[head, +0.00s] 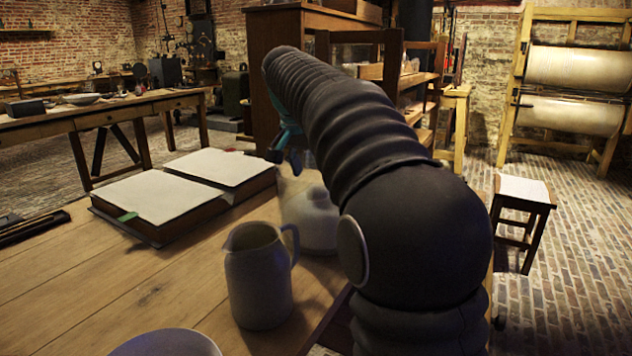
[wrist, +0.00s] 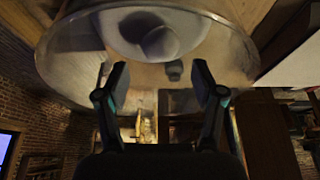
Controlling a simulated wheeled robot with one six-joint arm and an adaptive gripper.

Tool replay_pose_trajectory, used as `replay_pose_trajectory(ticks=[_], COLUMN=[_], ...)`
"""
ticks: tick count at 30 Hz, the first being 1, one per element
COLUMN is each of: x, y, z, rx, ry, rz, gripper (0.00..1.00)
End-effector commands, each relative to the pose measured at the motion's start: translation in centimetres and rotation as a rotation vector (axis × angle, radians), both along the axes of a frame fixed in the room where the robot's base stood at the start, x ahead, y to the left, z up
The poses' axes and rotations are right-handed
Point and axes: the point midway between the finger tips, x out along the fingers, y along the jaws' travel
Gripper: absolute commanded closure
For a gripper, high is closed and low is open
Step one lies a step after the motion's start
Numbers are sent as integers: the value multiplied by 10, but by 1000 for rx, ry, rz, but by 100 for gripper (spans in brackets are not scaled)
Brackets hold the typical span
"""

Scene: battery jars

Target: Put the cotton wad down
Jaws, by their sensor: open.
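My gripper (wrist: 159,80) is open, with its two dark fingers wide apart and nothing visibly held between them. In the head view my gripper (head: 284,148) shows only partly, as teal and dark parts behind my arm, over the far side of the wooden table. I cannot make out a cotton wad in either view. A large round, see-through rim with a pale knobbed shape (wrist: 160,42) fills the top of the wrist view, beyond the fingertips.
A grey jug (head: 257,275) stands in front of the knobbed vessel. A pale bowl (head: 165,345) is cut off at the bottom edge. An open book (head: 155,197) lies at the table's left back. The bare table (head: 120,280) left of the jug is clear.

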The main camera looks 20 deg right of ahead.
Motion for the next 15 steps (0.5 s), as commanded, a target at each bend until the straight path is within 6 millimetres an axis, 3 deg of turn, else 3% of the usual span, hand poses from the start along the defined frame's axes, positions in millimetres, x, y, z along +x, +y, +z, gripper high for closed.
replay_pose_trajectory(ticks=[6, 15], x=[-10, -16], y=[12, 20], z=[39, 60], rx=[0, 0], ry=[-2, 0], rz=[1, 1], gripper=[32, 32])
